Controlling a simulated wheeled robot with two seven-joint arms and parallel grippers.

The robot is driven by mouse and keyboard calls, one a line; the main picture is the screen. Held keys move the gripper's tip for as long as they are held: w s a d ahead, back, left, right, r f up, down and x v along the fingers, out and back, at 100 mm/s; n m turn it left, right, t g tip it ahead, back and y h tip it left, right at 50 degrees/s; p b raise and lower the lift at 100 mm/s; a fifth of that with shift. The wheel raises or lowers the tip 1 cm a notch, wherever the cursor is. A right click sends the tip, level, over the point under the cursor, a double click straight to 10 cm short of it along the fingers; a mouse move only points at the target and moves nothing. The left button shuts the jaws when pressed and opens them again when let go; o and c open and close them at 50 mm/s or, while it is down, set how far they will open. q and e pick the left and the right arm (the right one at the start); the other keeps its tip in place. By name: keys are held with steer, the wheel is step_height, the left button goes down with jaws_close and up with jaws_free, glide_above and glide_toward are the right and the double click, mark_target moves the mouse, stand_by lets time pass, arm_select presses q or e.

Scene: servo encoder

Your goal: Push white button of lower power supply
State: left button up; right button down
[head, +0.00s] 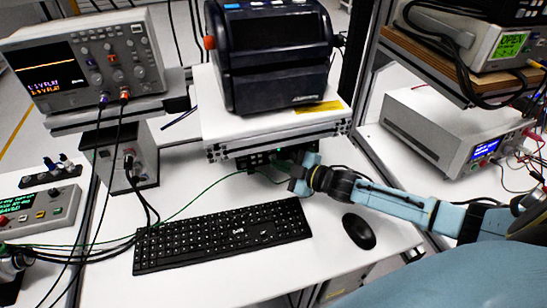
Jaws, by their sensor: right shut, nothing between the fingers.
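The lower power supply (425,125) is a white box on the right-hand shelf unit, with a lit blue display on its front panel. Its white button is too small to make out from here. My right arm comes in from the right, in front of and below this supply. My right gripper (299,176) is shut and empty, well to the left of the supply. It is close to the dark device under the white shelf, above the keyboard's right end. I cannot tell whether it touches that device. My left gripper is not in view.
Another supply (455,32) with a green display sits on the wooden shelf above. A label printer (272,50) stands on the white shelf. A keyboard (222,236) and mouse (358,231) lie on the white table. Loose cables hang by the supplies' right side.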

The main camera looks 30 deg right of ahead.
steer(key=shift+w, duration=0.1)
stand_by(0.6)
steer(key=shift+w+d+f, duration=0.1)
steer(key=shift+w+d, duration=0.05)
steer(key=shift+w, duration=0.25)
stand_by(0.3)
steer(key=shift+s, duration=0.3)
steer(key=shift+s+p, duration=0.2)
steer(key=shift+p, duration=0.1)
